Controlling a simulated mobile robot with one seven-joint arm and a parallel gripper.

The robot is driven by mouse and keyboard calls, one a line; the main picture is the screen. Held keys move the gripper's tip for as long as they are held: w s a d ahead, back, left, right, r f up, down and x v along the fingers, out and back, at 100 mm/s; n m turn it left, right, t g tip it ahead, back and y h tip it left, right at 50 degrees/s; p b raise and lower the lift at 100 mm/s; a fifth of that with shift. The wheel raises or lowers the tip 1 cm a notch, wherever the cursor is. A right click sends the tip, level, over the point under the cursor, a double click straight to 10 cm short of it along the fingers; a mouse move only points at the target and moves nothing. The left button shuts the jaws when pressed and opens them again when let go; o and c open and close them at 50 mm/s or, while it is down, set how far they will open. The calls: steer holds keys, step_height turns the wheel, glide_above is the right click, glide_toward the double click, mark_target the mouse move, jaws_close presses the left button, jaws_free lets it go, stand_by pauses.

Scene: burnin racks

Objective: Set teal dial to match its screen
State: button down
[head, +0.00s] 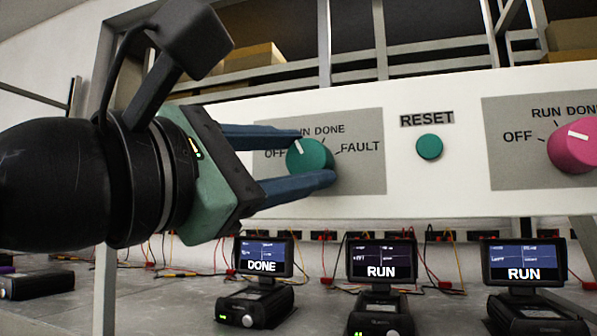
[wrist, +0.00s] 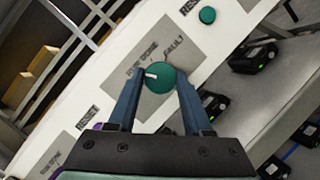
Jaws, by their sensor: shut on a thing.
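The teal dial (head: 316,158) is on a grey plate on the white panel. Its white pointer tilts up and left, toward the partly hidden RUN label, between OFF and DONE. My gripper (head: 314,157) has its blue fingers on either side of the dial, shut on it. In the wrist view, the teal dial (wrist: 162,84) sits between the fingertips of my gripper (wrist: 161,88). Below the dial, the left screen (head: 263,257) reads DONE. The middle screen (head: 381,259) and the right screen (head: 523,260) read RUN.
A teal RESET button (head: 429,147) is right of the dial's plate. A pink dial (head: 575,148) is at the far right of the panel. Cables run behind the screens on the grey bench (head: 180,310). Cardboard boxes (head: 253,57) stand on the rack behind the panel.

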steer(key=shift+m, duration=0.5)
steer(key=shift+c, duration=1.6)
jaws_free()
